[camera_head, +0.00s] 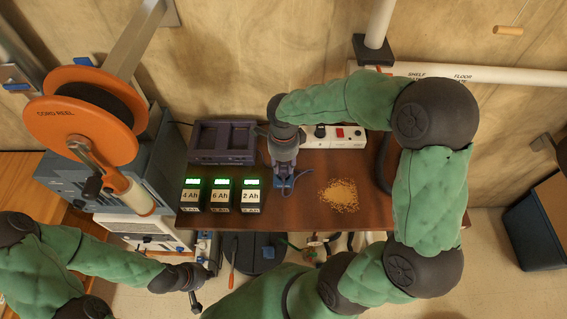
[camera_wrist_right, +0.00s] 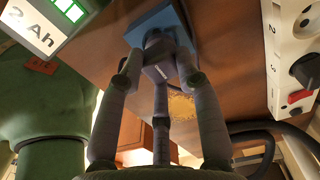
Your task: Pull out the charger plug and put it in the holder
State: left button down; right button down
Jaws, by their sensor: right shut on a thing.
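My right gripper (camera_head: 284,176) points down over the table, just above a blue holder (camera_head: 286,190). In the right wrist view the gripper (camera_wrist_right: 160,62) is shut on a grey plug (camera_wrist_right: 156,72), which is partly hidden between the fingers. The blue holder (camera_wrist_right: 147,27) lies right behind the plug there; I cannot tell whether the plug is seated in it. A white power strip (camera_head: 346,143) is at the table's back, and it shows at the right of the wrist view (camera_wrist_right: 284,60). My left gripper (camera_head: 196,303) hangs low, away from the table; its finger opening is unclear.
Three batteries labelled 4 Ah (camera_head: 191,196), 6 Ah (camera_head: 221,196) and 2 Ah (camera_head: 250,196) stand left of the holder. A dark charger cradle (camera_head: 222,142) is behind them. A pile of yellowish grains (camera_head: 339,195) lies to the right. An orange cord reel (camera_head: 80,115) rises at left.

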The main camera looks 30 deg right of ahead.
jog(key=shift+f+b, duration=0.9)
jog(key=shift+b, duration=0.15)
dwell(2.2)
jog(key=c, duration=0.8)
grip_release()
jog(key=o, duration=0.5)
jog(key=shift+r, duration=0.15)
jog(key=shift+r+p, duration=2.3)
jog(key=shift+r, duration=1.15)
jog(key=shift+r, duration=0.1)
